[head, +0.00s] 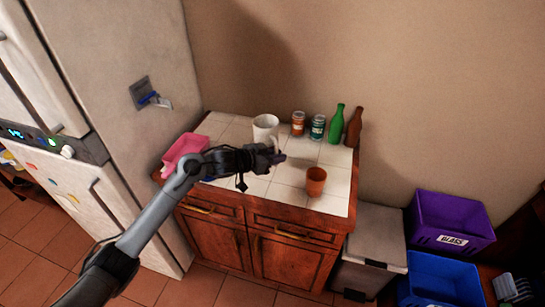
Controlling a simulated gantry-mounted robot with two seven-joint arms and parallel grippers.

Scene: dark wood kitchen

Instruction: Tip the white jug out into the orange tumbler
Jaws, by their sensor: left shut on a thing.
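The white jug (265,125) is near the middle of the tiled counter in the head view, with its open rim up and roughly upright. My left gripper (272,157) is at the near side of the jug and covers its lower part. It is shut on the jug; the fingertips' exact hold is hard to make out. I cannot tell whether the jug's base touches the tiles. The orange tumbler (316,181) stands upright on the counter near the front right, to the right of the gripper and apart from it. My right gripper is not in view.
Two jars (298,123) (318,127), a green bottle (336,123) and a brown bottle (353,127) stand along the back right. A pink container (184,150) is at the counter's left. Tiles around the tumbler are clear. Purple (450,218) and blue bins (437,279) stand right of the counter.

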